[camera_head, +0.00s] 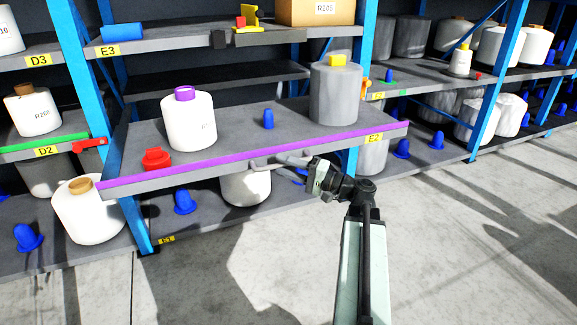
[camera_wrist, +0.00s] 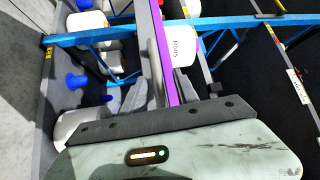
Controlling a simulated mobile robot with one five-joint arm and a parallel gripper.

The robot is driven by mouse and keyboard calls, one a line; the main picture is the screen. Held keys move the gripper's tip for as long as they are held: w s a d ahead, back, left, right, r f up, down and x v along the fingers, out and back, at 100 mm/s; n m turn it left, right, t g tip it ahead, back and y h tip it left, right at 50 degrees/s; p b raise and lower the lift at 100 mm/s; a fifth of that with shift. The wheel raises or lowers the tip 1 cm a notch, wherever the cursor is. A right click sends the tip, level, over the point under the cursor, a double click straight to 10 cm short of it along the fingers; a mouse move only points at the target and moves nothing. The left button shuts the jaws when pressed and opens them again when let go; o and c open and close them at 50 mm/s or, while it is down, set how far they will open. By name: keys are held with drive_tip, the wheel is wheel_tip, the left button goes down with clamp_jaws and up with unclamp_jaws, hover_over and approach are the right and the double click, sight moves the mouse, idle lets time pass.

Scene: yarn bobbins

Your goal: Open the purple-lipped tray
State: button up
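The purple-lipped tray (camera_head: 240,163) juts out from the rack, its front edge standing clear of the blue posts. Its purple lip also shows in the wrist view (camera_wrist: 159,50). A small handle (camera_head: 259,165) is on the tray's front face. My gripper (camera_head: 284,164) is at this front edge, beside the handle. In the wrist view its fingers (camera_wrist: 155,92) are spread apart, one on each side of the tray's front edge. Whether they touch the tray or handle is hidden. On the tray stand a white bobbin with a purple top (camera_head: 189,122) and a grey bobbin (camera_head: 336,95).
The tray also carries a red piece (camera_head: 157,159) and a small blue cone (camera_head: 268,119). Blue posts (camera_head: 77,55) frame the rack. White bobbins (camera_head: 90,210) and blue cones (camera_head: 184,201) stand on the shelf below. The concrete floor (camera_head: 470,230) is open at the right.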

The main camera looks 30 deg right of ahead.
drive_tip(key=shift+s+d+f, duration=0.1)
drive_tip(key=shift+s+d, duration=0.1)
drive_tip(key=b+v, duration=0.1)
drive_tip(key=v, duration=0.6)
drive_tip(key=shift+s, duration=0.15)
